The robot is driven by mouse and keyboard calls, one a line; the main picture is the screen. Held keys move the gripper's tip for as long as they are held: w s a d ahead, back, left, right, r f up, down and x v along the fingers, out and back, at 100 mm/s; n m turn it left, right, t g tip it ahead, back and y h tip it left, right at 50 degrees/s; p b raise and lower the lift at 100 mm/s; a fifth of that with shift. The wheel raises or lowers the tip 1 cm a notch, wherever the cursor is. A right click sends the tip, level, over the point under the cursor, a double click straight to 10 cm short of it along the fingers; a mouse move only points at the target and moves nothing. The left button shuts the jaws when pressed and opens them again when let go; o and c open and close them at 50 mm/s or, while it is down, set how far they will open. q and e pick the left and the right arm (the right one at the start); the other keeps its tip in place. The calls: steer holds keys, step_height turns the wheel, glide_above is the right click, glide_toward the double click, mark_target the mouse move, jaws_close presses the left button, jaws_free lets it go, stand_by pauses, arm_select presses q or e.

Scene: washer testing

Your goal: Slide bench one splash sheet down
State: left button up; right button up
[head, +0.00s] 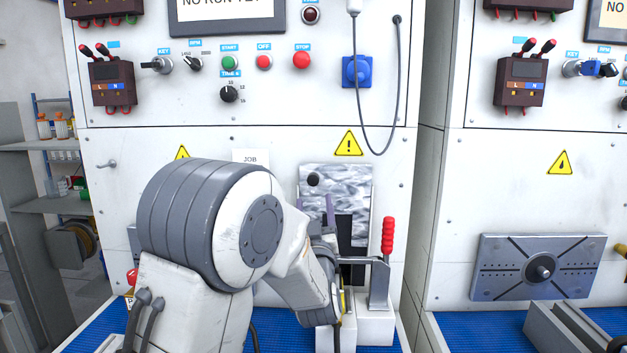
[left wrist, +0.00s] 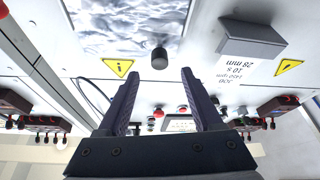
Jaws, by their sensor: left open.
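The splash sheet (head: 345,180) is a grey-white streaked panel on the front of the left bench, with a black round knob (head: 313,180) near its upper left. My left gripper (head: 328,203) is just below the knob in the head view, and my arm hides part of the sheet's lower left. In the left wrist view, the sheet (left wrist: 110,22) fills the top and the knob (left wrist: 159,58) stands just beyond the tips of my left gripper (left wrist: 160,74). Its fingers are spread and empty, apart from the knob. My right gripper is not seen.
A toggle clamp with a red handle (head: 387,236) stands right of the sheet on white blocks (head: 376,325). A grey cable (head: 356,100) hangs above the sheet. A second bench with a slotted grey plate (head: 500,285) is at right. Blue matting (head: 465,335) covers the bench tops.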

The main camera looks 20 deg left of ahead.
mark_target(313, 183)
arm_select(q)
steer(key=p+x, duration=0.3)
steer(key=x, duration=0.5)
steer(key=shift+w+a+r, duration=0.1)
steer(key=shift+w+r, duration=0.15)
steer(key=shift+w+a+p, duration=0.15)
steer(key=shift+w+p, duration=0.15)
steer(key=shift+w, duration=0.2)
jaws_close()
stand_by(0.6)
